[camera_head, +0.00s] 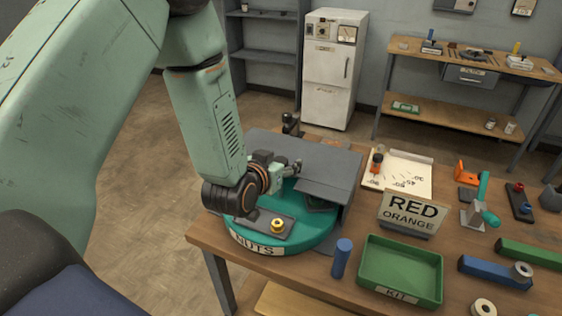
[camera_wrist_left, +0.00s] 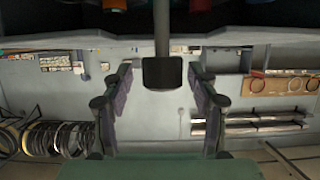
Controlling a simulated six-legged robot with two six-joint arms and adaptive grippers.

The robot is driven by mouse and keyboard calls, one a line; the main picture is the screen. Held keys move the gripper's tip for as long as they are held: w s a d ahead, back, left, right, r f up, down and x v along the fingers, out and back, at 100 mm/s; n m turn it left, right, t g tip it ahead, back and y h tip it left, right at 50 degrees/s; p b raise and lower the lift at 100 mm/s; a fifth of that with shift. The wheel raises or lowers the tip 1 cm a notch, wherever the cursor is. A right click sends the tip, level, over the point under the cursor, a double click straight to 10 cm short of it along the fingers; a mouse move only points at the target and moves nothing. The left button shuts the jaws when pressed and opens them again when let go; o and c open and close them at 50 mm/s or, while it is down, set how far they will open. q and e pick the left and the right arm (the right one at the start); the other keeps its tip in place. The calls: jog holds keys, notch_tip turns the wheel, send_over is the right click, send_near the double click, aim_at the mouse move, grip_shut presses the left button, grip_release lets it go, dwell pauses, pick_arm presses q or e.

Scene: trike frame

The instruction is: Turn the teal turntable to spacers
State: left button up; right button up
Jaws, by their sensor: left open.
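The teal turntable (camera_head: 318,238) sits at the table's left end, partly under a grey cover (camera_head: 322,166). Its front label (camera_head: 257,245) reads NUTS. A dark plate with a yellow-and-brass nut (camera_head: 277,225) lies on its open front part. My left gripper (camera_head: 294,167) is over the turntable beside the cover, pointing back and right. Its wrist hides part of the disc. In the left wrist view my open fingers (camera_wrist_left: 161,95) stand either side of a dark post with a square end (camera_wrist_left: 162,72); I cannot tell contact. No spacers label shows. My right gripper is out of view.
A sign reading RED ORANGE (camera_head: 412,213), a green KIT tray (camera_head: 398,272) and a blue cylinder (camera_head: 341,257) stand right of the turntable. A paper sheet (camera_head: 410,173) lies behind the sign. Tools and parts crowd the table's right side.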

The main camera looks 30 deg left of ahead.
pick_arm(q)
jog(key=shift+a+f, duration=0.1)
jog(key=shift+a, duration=0.15)
jog(key=shift+c, duration=1)
jog(key=shift+d, duration=0.2)
jog(key=c, duration=0.4)
grip_shut()
jog(key=shift+a, duration=0.1)
